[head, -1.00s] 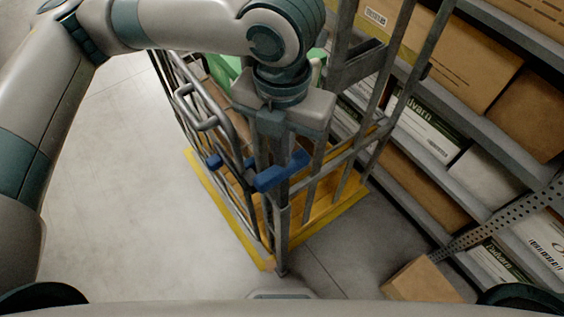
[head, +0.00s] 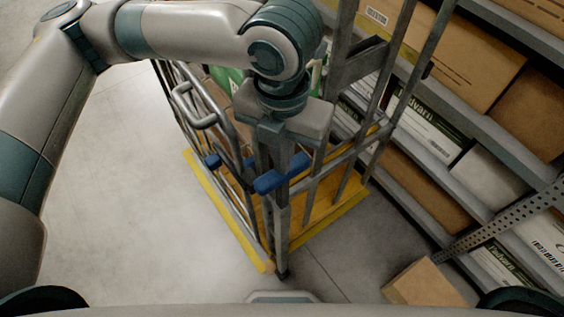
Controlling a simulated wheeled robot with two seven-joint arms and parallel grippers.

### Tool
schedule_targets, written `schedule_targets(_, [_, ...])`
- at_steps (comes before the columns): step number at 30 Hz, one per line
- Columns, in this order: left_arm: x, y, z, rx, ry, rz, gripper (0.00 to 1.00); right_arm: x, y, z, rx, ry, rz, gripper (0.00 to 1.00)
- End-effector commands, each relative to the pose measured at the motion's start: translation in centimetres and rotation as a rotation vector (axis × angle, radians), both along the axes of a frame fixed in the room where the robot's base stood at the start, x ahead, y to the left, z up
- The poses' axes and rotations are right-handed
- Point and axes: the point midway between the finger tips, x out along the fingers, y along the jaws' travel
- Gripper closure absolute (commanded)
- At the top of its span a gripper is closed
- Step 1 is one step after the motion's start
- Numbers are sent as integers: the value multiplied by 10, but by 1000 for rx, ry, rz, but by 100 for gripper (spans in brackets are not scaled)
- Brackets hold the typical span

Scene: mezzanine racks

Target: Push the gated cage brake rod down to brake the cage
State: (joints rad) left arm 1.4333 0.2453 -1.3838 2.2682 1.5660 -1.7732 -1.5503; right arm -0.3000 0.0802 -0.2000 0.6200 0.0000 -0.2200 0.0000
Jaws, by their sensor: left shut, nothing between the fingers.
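The gated cage (head: 207,116) is a grey metal-barred roll cage with a yellow base, standing in the middle of the view. A blue bar (head: 282,174), which looks like the brake rod's grip, sits at the near corner post. Smaller blue pieces (head: 213,160) show on the gate to its left. My left gripper (head: 270,160) points down right over the blue bar, with its fingers shut and empty. Its fingertips overlap the bar in the picture; I cannot tell if they touch it. My right gripper is not in view.
Shelving with cardboard boxes (head: 462,60) runs along the right, close to the cage. A loose carton (head: 425,284) lies at the lower right near a perforated rack beam (head: 505,218). The floor left of the cage (head: 120,190) is clear.

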Motion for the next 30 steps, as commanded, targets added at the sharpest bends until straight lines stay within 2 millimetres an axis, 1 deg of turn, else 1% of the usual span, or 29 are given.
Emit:
schedule_targets(1, [0, 0, -4, 0, 1, 0, 100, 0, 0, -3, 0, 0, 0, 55])
schedule_targets(26, [0, 0, -39, 2, 1, 0, 100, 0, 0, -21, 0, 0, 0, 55])
schedule_targets(30, [0, 0, -35, 1, 1, 0, 100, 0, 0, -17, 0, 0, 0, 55])
